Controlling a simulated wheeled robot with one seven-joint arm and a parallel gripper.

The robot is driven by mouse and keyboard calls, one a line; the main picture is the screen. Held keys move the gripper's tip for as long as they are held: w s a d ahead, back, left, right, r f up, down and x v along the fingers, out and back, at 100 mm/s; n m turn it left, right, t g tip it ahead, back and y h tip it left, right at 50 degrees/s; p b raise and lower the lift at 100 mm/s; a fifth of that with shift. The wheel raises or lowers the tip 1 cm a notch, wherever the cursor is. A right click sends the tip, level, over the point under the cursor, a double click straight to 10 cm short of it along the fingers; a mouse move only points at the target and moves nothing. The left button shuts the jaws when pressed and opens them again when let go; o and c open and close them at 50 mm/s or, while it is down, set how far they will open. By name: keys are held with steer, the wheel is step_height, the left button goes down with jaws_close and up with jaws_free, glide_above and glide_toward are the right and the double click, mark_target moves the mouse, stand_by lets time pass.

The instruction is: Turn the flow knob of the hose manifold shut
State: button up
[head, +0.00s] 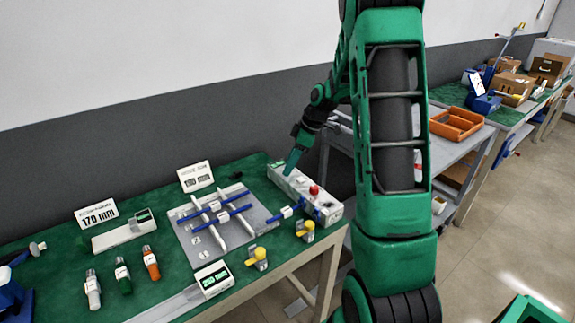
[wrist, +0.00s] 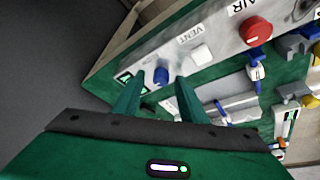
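The hose manifold is a long pale grey box (head: 323,207) at the right end of the green bench; it also fills the upper part of the wrist view (wrist: 225,38). In the wrist view its face carries a small blue knob (wrist: 161,76), a white button (wrist: 201,54) by the word VENT, and a red knob (wrist: 257,30) by the word AIR. No flow label is readable. My gripper (wrist: 160,80) is open, its two green fingers apart with the blue knob showing between their tips; contact cannot be told. In the head view my gripper (head: 292,165) is at the manifold's far end.
A grey plate (head: 205,238) with blue and white bars lies left of the manifold. Yellow-topped fittings (head: 305,230) stand near the bench's front edge. A grey cart (head: 455,150) with an orange tray (head: 457,123) stands right of the bench.

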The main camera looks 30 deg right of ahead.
steer(key=v, duration=1)
steer(key=shift+d+r, duration=0.2)
steer(key=shift+r, duration=0.1)
steer(key=s+a+m+g+h, duration=0.1)
steer(key=s+a+m, duration=0.2)
steer(key=s, duration=0.8)
steer(key=s+a+m+g+h, duration=0.1)
steer(key=s+a+m, duration=0.2)
steer(key=s+m, duration=0.4)
steer(key=s+a+m+g+h, duration=0.1)
steer(key=s+a+m, duration=0.2)
steer(key=s, duration=1.2)
steer(key=m, duration=0.3)
steer(key=shift+s, duration=0.25)
steer(key=shift+a, duration=0.1)
steer(key=shift+w+f, duration=0.3)
steer(key=shift+w, duration=0.35)
